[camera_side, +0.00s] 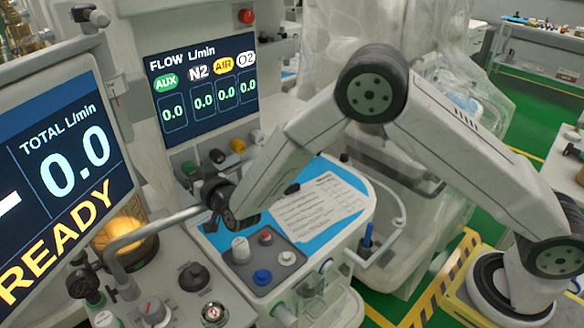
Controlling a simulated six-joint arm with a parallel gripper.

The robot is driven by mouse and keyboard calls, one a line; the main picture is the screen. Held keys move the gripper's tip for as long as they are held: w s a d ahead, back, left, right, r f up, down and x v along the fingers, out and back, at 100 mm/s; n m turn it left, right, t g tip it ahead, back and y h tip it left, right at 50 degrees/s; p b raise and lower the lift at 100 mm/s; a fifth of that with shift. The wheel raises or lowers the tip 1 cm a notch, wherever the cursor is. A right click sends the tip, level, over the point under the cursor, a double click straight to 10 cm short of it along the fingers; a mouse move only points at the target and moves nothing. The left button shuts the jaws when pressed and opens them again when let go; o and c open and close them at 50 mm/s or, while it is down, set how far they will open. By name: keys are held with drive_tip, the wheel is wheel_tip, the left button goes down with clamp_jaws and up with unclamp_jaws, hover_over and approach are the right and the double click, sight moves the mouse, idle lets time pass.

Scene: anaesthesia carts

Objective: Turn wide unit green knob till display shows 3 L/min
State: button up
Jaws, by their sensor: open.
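The flow display (202,84) on the unit at upper centre reads 0.0 under each of AUX, N2, AIR and O2, and the AUX label is green. A row of knobs sits on the panel under it, with the green knob (190,168) at the left end. My gripper (207,202) is dark, open and empty. It appears just below and to the right of the green knob, apart from it in the picture. How far it is from the panel in depth I cannot tell.
A black knob (217,156), a yellow knob (238,146) and a white knob (257,137) continue the row. A grey bent tube (150,229) runs close left of my gripper. A large screen (58,175) reads 0.0 and READY. Below lie a paper sheet (318,208) and a control block (262,262).

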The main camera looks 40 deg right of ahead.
drive_tip(key=shift+w, duration=0.35)
clamp_jaws()
drive_tip(key=shift+n, duration=3.1)
